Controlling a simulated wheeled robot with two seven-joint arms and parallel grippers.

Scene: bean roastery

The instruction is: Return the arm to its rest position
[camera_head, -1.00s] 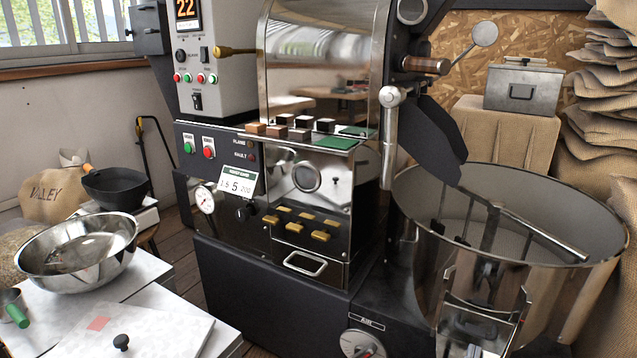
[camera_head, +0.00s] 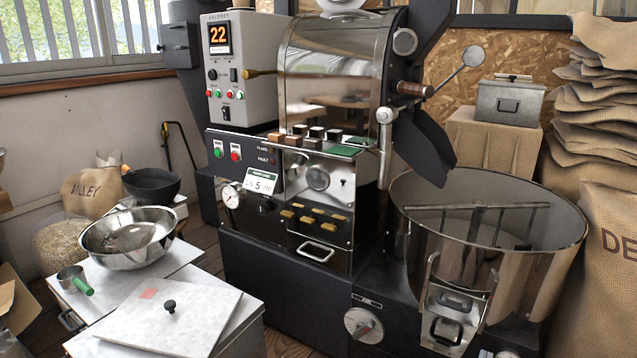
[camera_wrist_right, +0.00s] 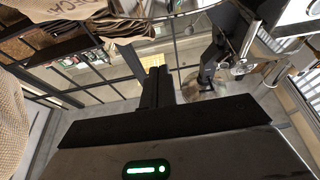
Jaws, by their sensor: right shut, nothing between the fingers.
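My right gripper (camera_wrist_right: 157,78) shows in the right wrist view. Its two dark fingers are together, with nothing held between them. It points into open room, apart from any object, and the wrist view is tilted. In the head view I cannot clearly make out either gripper. My left gripper is in neither view.
The roaster (camera_head: 330,75) stands in the middle, with its round cooling bin (camera_head: 545,255) at right. A steel bowl (camera_head: 128,240), a green-handled scoop (camera_head: 75,280) and a knobbed lid (camera_head: 185,325) are at left. Sacks (camera_head: 600,110) are stacked at right.

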